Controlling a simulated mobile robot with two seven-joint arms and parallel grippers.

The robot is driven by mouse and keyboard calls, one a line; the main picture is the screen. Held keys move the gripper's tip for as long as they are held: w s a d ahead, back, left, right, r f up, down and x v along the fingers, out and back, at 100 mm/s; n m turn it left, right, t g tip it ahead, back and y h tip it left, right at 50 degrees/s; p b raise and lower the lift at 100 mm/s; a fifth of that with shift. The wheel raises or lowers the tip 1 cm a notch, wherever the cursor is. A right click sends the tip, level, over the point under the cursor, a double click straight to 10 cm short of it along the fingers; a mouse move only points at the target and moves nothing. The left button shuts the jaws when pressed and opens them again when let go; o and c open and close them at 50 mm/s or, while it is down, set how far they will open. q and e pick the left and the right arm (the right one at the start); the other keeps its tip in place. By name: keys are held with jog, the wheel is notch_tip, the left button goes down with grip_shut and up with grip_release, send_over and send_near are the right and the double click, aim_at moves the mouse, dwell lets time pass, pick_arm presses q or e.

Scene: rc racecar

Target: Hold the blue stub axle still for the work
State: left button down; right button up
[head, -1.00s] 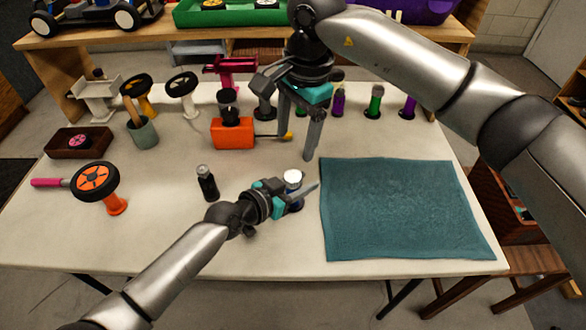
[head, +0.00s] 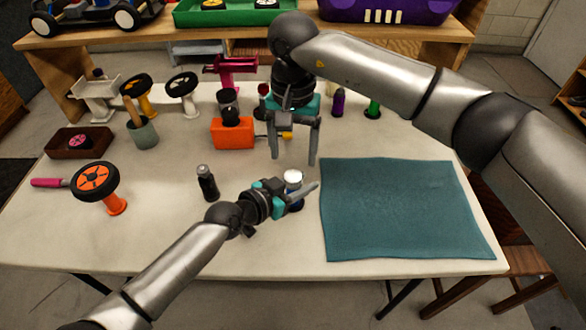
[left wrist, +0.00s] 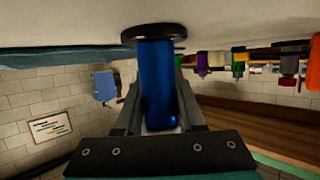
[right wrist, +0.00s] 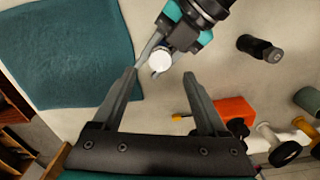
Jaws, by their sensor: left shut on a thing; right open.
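The blue stub axle (left wrist: 157,85) stands between the fingers of my left gripper (left wrist: 157,105), which is shut on it. It has a dark round flange against the table. In the head view my left gripper (head: 290,190) is beside the teal mat, and the axle's white top (head: 293,176) shows above the fingers; most of its blue body is hidden. The white top also shows in the right wrist view (right wrist: 161,60). My right gripper (head: 294,155) is open and empty above the table, behind the axle in the head view.
A teal mat (head: 400,210) lies to the right. A black bottle-like item (head: 207,183) stands left of the axle. An orange block (head: 232,133) stands behind. An orange-hubbed wheel (head: 95,180) stands at left. Purple (head: 338,103) and green (head: 373,107) stubs stand at the back.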

aim_at(293, 176)
notch_tip(293, 176, down, 6)
jog(key=shift+r, duration=0.1)
jog(key=shift+c, duration=0.3)
grip_shut()
dwell(0.5)
